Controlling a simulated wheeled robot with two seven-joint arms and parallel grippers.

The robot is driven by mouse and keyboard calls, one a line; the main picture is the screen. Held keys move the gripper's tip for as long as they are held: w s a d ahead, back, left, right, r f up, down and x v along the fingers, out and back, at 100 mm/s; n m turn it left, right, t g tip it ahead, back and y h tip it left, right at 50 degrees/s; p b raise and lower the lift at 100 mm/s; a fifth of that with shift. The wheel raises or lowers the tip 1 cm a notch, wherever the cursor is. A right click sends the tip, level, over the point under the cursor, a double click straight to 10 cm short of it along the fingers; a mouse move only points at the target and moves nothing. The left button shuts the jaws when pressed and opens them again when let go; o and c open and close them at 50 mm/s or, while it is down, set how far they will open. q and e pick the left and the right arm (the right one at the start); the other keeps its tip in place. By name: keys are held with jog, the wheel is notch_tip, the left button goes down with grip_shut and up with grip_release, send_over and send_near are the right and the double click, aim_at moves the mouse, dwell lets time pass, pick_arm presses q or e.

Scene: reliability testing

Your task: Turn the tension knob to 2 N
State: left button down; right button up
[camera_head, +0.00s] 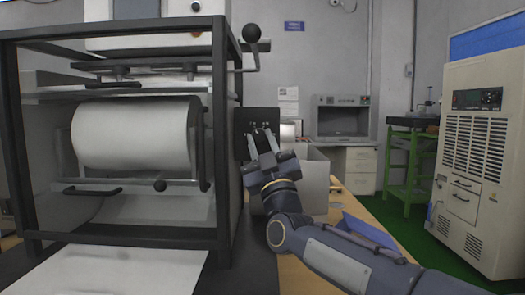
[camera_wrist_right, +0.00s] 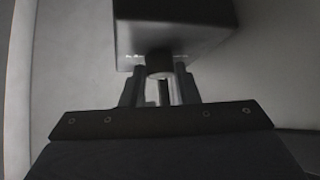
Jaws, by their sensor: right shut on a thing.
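The tension knob (camera_wrist_right: 159,61) is a short dark cylinder with a paler end, on the face of a dark box (camera_wrist_right: 172,28) in the right wrist view. Small pale marks show on the box beside the knob, but they are too small to read. My right gripper (camera_wrist_right: 158,82) is shut on the knob, with one finger on each side. In the head view my right gripper (camera_head: 262,140) reaches up to the dark panel on the machine's right side and hides the knob. The knob's setting cannot be read. My left gripper is not in view.
The black-framed machine (camera_head: 228,150) with a large white roll (camera_head: 135,133) fills the left. A crank with a black ball (camera_head: 251,33) sticks out above my gripper. A grey box (camera_head: 318,180) stands behind my right arm on the wooden bench (camera_head: 350,205). A beige cabinet (camera_head: 485,150) stands far right.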

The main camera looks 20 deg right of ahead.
dwell(0.4)
jog(key=o, duration=1)
jog(key=v, duration=0.8)
